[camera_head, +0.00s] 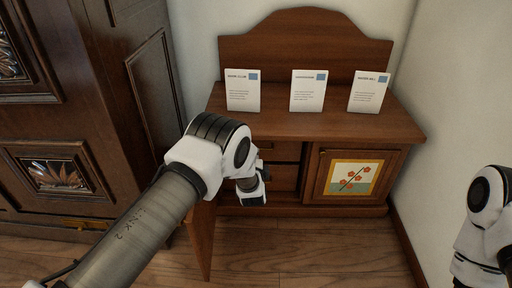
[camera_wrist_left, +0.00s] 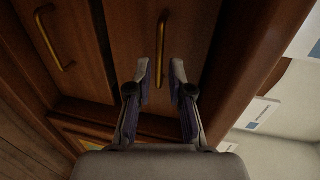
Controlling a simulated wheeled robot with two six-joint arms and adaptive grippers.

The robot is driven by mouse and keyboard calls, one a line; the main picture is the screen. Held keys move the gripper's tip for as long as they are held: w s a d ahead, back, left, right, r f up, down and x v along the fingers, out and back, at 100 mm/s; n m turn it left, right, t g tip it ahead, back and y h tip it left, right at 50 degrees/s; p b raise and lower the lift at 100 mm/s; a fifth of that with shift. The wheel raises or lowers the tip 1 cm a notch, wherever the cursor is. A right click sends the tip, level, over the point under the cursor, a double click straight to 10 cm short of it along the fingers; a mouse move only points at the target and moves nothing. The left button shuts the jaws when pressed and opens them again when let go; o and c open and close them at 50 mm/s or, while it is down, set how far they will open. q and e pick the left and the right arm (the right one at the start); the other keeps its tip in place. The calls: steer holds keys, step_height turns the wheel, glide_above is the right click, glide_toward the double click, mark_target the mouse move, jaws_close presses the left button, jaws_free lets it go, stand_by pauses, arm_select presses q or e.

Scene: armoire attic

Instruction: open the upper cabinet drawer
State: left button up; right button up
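The wooden cabinet (camera_head: 408,125) stands against the back wall. Its upper drawer (camera_head: 280,151) is shut and partly hidden behind my left arm. In the left wrist view, which is turned sideways, the upper drawer's upright brass handle (camera_wrist_left: 163,35) appears between the fingers of my left gripper (camera_wrist_left: 161,68). The fingers are open and spread on either side of the handle, with a gap to each side. I cannot tell whether they reach around it. The lower drawer's handle (camera_wrist_left: 52,38) is at the left. My right arm shows at the right edge of the head view; its gripper is out of view.
A cabinet door (camera_head: 201,238) stands open at the left of the drawers. A shut door with a flower picture (camera_head: 354,178) is at the right. Several white cards, one at the middle (camera_head: 308,92), stand on top. A dark armoire (camera_head: 110,60) stands at the left.

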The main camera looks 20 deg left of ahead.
mark_target(256, 146)
arm_select(q)
steer(key=b+x, duration=0.1)
steer(key=x, duration=0.2)
steer(key=b+x, duration=0.1)
steer(key=x, duration=0.1)
steer(key=shift+f+b, duration=0.3)
steer(key=shift+w+a+r, duration=0.1)
steer(key=shift+w+a, duration=0.1)
steer(key=shift+w, duration=0.25)
steer(key=shift+r, duration=0.1)
arm_select(e)
step_height(256, 146, down, 4)
steer(key=shift+r, duration=0.2)
arm_select(q)
jaws_close()
steer(key=shift+s, duration=0.1)
